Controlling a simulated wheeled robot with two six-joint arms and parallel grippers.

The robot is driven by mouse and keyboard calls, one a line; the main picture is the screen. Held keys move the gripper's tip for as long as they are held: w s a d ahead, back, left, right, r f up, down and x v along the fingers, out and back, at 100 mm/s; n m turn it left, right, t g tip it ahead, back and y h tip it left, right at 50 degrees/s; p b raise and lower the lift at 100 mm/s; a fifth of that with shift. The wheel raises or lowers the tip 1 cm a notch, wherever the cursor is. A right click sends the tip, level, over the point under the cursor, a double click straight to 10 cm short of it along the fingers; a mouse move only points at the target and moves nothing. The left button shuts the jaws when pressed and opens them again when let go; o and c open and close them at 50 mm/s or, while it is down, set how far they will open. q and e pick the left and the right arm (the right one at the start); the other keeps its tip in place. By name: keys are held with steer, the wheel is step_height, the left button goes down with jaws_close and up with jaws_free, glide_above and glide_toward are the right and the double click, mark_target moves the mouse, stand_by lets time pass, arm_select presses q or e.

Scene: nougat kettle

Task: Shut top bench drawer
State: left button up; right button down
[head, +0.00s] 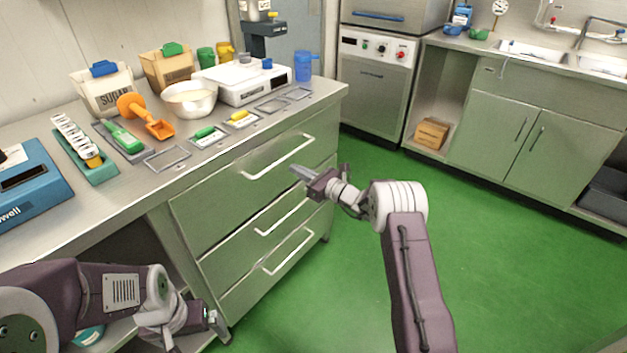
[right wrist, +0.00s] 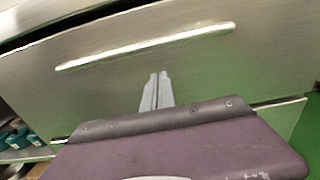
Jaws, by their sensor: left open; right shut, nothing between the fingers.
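The top bench drawer (head: 225,190) is a grey metal front with a long bar handle (head: 278,157), under the steel worktop. In the right wrist view its front (right wrist: 200,62) fills the upper half, with a dark gap above it at the upper left, so it seems to stand a little out. My right gripper (head: 299,172) is shut and empty, its fingers (right wrist: 157,78) pointing at the drawer front below the handle; whether they touch it I cannot tell. My left gripper (head: 220,326) is open and empty, low beside the bottom drawer.
Two more drawers with bar handles (head: 283,218) lie below. The worktop holds a sugar bin (head: 104,92), a white bowl (head: 190,99), a scale (head: 243,82) and a blue jug (head: 304,66). The green floor (head: 490,260) to the right is clear.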

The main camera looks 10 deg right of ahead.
arm_select(q)
step_height(320, 180, up, 2)
steer(key=shift+s+d+r+p, duration=0.1)
steer(key=shift+p, duration=1.1)
arm_select(e)
steer(key=v, duration=1)
steer(key=shift+d, duration=0.25)
steer(key=shift+s+f, duration=0.15)
